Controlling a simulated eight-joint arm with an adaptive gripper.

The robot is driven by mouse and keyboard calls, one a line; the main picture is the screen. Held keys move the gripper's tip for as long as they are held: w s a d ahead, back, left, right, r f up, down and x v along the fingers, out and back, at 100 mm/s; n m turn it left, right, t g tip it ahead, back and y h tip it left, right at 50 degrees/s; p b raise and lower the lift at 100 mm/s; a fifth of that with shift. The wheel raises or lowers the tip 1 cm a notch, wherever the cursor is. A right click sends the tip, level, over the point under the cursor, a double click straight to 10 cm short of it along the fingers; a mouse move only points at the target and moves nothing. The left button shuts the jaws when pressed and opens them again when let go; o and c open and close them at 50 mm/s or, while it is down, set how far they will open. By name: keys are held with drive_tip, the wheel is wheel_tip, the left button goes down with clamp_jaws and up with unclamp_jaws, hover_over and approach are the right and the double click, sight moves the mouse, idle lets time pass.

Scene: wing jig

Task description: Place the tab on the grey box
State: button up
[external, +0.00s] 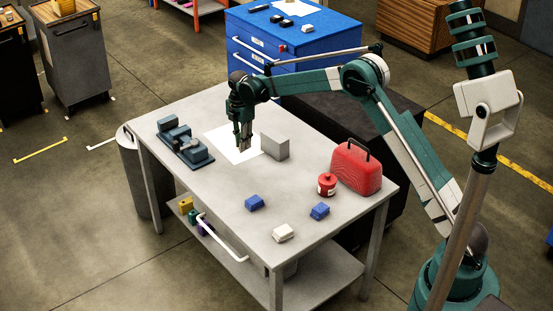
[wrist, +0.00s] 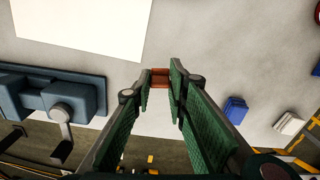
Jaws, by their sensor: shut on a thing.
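My gripper (external: 243,147) points down over the table, near the right part of the white sheet, left of the grey box. In the wrist view its fingertips (wrist: 160,80) are shut on a small reddish-brown piece (wrist: 160,76), which I take to be the tab. The fingers hide part of it, and it is too small to make out in the external view. The grey box (external: 276,147) stands upright on the table, just right of my gripper and apart from it. I cannot make out the grey box in the wrist view.
A blue-grey vise (external: 184,144) stands left of my gripper. Blue blocks (external: 254,203) (external: 320,211) and a white block (external: 283,233) lie towards the front. A red canister (external: 327,185) and red case (external: 357,167) stand at right. The table centre is clear.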

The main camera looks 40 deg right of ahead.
wheel_tip(320, 180, up, 10)
drive_tip(key=m+p, duration=0.2)
drive_tip(key=p, duration=0.5)
hover_over(275, 135)
drive_tip(key=shift+f, duration=3.1)
drive_tip(key=shift+f, duration=1.85)
drive_tip(key=shift+f, duration=0.15)
drive_tip(key=o, duration=0.9)
